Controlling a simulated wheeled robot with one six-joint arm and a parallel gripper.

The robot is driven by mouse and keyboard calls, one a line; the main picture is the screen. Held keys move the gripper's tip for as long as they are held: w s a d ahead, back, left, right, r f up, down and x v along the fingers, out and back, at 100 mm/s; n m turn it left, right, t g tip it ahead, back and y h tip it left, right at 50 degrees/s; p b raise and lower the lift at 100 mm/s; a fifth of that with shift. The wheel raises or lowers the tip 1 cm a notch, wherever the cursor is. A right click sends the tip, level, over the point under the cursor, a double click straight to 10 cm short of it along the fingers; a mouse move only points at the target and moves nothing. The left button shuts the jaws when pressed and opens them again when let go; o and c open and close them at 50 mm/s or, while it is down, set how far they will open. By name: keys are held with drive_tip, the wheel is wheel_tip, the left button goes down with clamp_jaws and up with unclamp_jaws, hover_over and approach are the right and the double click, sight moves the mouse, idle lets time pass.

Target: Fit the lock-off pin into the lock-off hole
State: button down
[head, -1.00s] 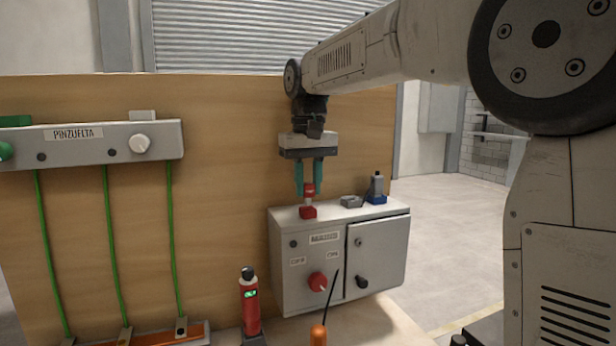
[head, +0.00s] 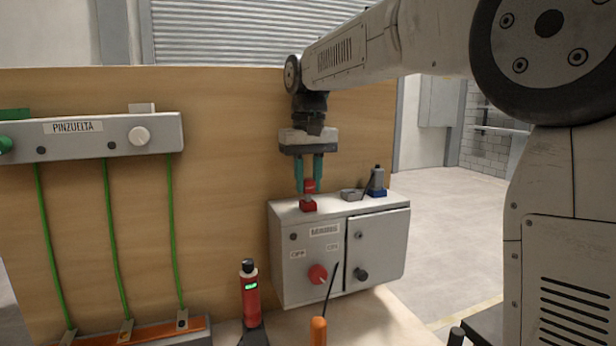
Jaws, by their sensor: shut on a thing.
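My gripper (head: 309,188) points straight down over the top of the grey control box (head: 283,208). Its teal fingers are shut on a small red pin (head: 310,186). A red block (head: 308,206) sits on the box top directly below the pin. I cannot tell whether the pin stands in the block or is just above it.
A grey cradle (head: 351,195) and a grey device on a blue base (head: 376,184) stand on the box top at right. A wooden panel rises behind.

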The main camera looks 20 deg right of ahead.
drive_tip(key=shift+f, duration=0.9)
drive_tip(key=c, duration=0.6)
unclamp_jaws()
drive_tip(key=shift+c, duration=0.2)
drive_tip(key=shift+r, duration=0.1)
drive_tip(key=shift+r, duration=3.9)
